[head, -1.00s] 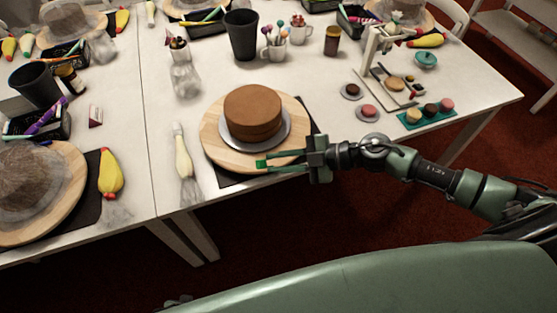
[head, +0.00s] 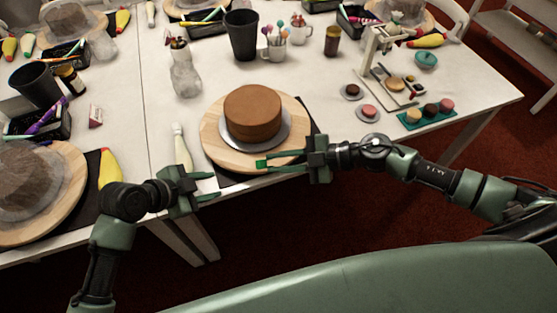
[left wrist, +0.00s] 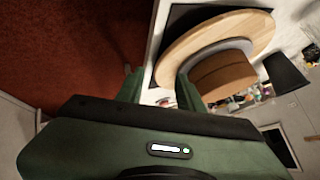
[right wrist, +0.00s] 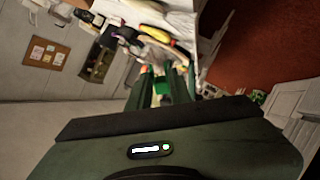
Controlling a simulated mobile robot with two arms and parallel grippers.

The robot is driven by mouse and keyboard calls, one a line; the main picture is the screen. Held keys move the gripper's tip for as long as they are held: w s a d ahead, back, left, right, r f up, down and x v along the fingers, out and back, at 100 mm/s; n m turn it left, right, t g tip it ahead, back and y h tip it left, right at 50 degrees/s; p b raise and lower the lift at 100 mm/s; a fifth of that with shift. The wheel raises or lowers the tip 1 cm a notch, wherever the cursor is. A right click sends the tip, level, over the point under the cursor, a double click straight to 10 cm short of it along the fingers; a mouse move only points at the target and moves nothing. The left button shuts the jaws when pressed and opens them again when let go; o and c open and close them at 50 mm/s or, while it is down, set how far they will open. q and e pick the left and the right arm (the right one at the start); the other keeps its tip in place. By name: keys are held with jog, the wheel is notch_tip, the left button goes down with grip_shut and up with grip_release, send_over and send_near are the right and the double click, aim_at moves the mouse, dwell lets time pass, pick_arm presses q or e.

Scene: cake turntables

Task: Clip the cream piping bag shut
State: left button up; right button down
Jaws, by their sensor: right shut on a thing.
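The cream piping bag (head: 181,148) lies on the white table left of the round wooden turntable (head: 213,143). Its lower end is hidden behind my left gripper (head: 215,186). That gripper is open, fingers apart, at the table's front edge just below the bag. In the left wrist view (left wrist: 158,86) the fingers stand apart too. My right gripper (head: 264,163) is shut on a small bright green clip (head: 261,164), in front of the turntable's near edge. The clip also shows between the fingers in the right wrist view (right wrist: 164,89).
A brown cake (head: 252,112) stands on the turntable. A yellow piping bag (head: 109,167) and another turntable (head: 72,190) are at left.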

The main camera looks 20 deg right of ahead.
aim_at(258, 165)
pick_arm(q)
jog(key=s+d+r+m+g+h, duration=0.1)
jog(key=s+d+r+m+h, duration=0.15)
jog(key=r, duration=0.25)
jog(key=s+d+r+m+h, duration=0.1)
jog(key=d+r+m, duration=0.15)
jog(key=r, duration=0.35)
jog(key=shift+y, duration=0.25)
jog(key=shift+x, duration=4.4)
jog(key=shift+a+f, duration=0.1)
grip_shut()
pick_arm(e)
jog(key=c, duration=1.2)
grip_release()
jog(key=v, duration=0.8)
